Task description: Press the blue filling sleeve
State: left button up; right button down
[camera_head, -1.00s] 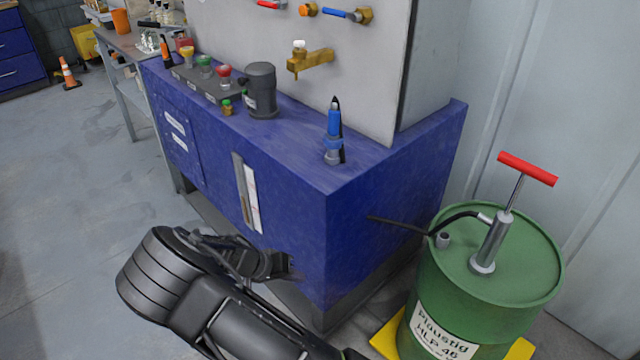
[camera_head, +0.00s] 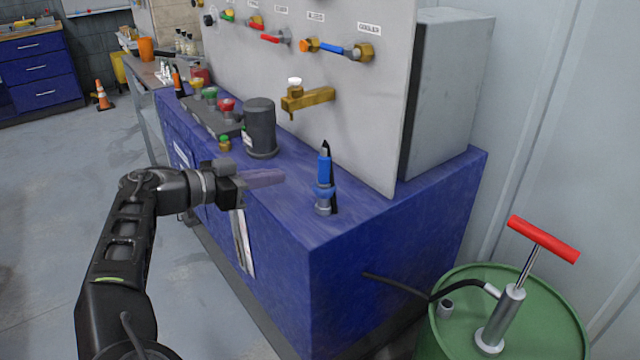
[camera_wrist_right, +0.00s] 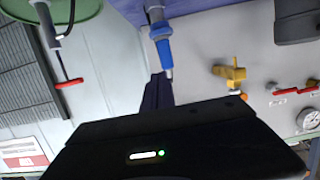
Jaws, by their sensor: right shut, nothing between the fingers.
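The blue filling sleeve (camera_head: 323,180) stands upright on the blue bench top, near its front right corner. In the right wrist view the sleeve (camera_wrist_right: 160,38) shows upside down, above the finger tips. My right gripper (camera_head: 272,178) is shut and empty. It points right, over the front part of the bench, to the left of the sleeve with a clear gap. The right gripper also shows in the wrist view (camera_wrist_right: 157,90). My left gripper is not in view.
A dark cylinder (camera_head: 260,128) and a button box (camera_head: 212,112) stand further back on the bench (camera_head: 290,215). A brass tap (camera_head: 307,99) juts from the grey panel (camera_head: 355,110). A green drum (camera_head: 555,325) with a red-handled pump (camera_head: 543,240) stands at right.

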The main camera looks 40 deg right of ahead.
jog(key=p, duration=0.1)
send_over(320, 193)
jog(key=v, duration=0.2)
notch_tip(320, 193, down, 3)
jog(key=shift+a, duration=0.1)
notch_tip(320, 193, down, 3)
jog(key=shift+a+r, duration=0.15)
jog(key=shift+f, duration=0.7)
notch_tip(320, 193, down, 2)
jog(key=shift+f+b, duration=0.1)
jog(key=shift+b, duration=1.05)
jog(key=shift+a, duration=0.1)
